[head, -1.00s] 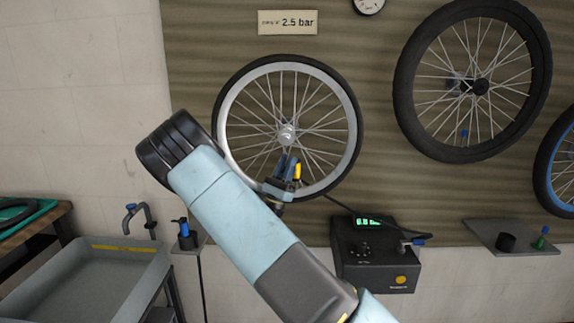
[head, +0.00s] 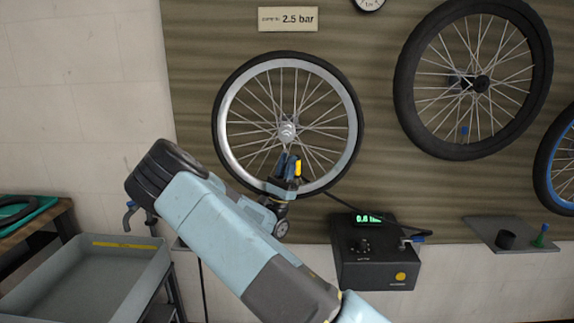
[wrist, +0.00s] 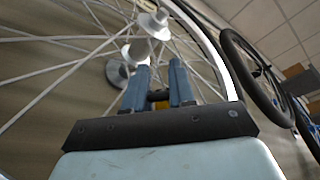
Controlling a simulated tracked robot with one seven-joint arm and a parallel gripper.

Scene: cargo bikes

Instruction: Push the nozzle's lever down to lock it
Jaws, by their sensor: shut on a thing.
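My gripper (head: 287,163) is at the lower part of the silver-rimmed wheel (head: 222,152), below its hub. Its two blue fingers also show in the wrist view (wrist: 160,78), with the dark nozzle (wrist: 158,96) between them. The gripper is shut on the nozzle, which is mostly hidden by the fingers. A yellow piece that looks like the nozzle's lever (head: 298,168) stands roughly upright beside the fingers. A bit of yellow shows low between the fingers in the wrist view. How the nozzle sits on the valve is hidden.
A black pump box (head: 375,270) with a lit green display stands below right, a dark hose (head: 345,203) leading towards it. A sign (head: 287,19) reads 2.5 bar. A black-tyred wheel (head: 405,105) hangs to the right. A grey basin (head: 85,285) is lower left.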

